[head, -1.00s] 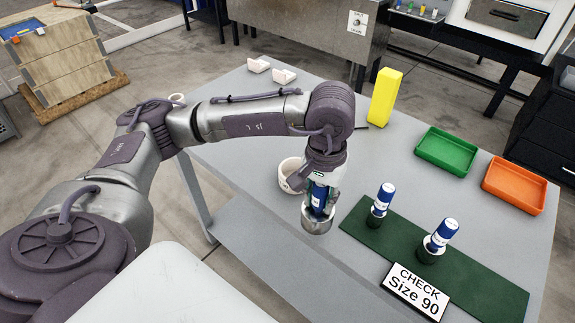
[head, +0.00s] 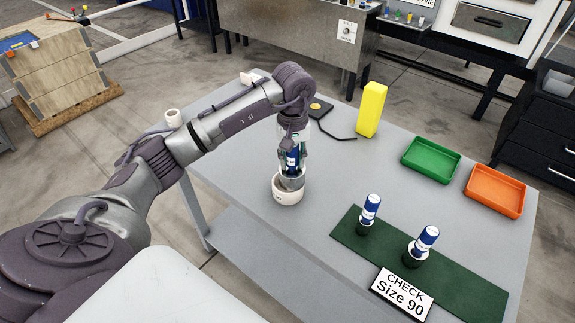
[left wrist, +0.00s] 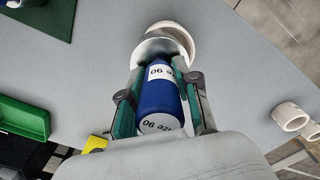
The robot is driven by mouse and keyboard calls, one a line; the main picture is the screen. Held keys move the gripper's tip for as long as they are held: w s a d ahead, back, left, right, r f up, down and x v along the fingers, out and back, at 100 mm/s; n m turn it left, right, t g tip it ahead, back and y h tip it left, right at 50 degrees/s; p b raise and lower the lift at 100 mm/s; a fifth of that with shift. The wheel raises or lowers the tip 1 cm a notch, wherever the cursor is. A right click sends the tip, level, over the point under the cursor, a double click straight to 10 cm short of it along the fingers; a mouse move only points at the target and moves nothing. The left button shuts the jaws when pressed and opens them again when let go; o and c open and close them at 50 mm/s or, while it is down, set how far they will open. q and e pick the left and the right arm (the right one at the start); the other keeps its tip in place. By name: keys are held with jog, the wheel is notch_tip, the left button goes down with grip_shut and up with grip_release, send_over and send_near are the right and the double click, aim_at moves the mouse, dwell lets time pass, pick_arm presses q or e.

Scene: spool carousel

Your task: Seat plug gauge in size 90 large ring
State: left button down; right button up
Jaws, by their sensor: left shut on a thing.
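My left gripper (head: 292,163) is shut on the blue handle of a plug gauge (left wrist: 158,95), whose label reads size 90 in the left wrist view. The gauge's metal end points down at the large white ring (head: 288,194) on the grey table. In the head view the metal end is over the ring's opening; in the left wrist view the ring (left wrist: 178,36) shows beyond it, slightly to one side. I cannot tell whether the metal has entered the ring. My right gripper is not in view.
Two other blue-handled gauges (head: 369,210) (head: 424,243) stand on a dark green mat (head: 344,229) behind a "CHECK Size 90" sign (head: 402,293). A green tray (head: 431,159), an orange tray (head: 495,191) and a yellow block (head: 371,109) stand farther back.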

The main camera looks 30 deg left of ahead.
aim_at(288, 170)
pick_arm(q)
jog(key=shift+a+f, duration=0.4)
jog(key=shift+a, duration=0.25)
notch_tip(288, 170, down, 3)
jog(key=shift+d+p, duration=0.1)
jog(key=shift+p, duration=0.9)
jog(key=shift+f, duration=0.5)
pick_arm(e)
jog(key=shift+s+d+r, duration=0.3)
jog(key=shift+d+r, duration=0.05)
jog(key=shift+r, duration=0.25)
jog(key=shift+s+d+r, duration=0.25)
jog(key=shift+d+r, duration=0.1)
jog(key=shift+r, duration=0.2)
pick_arm(q)
jog(key=c, duration=0.8)
grip_release()
jog(key=shift+r, duration=0.1)
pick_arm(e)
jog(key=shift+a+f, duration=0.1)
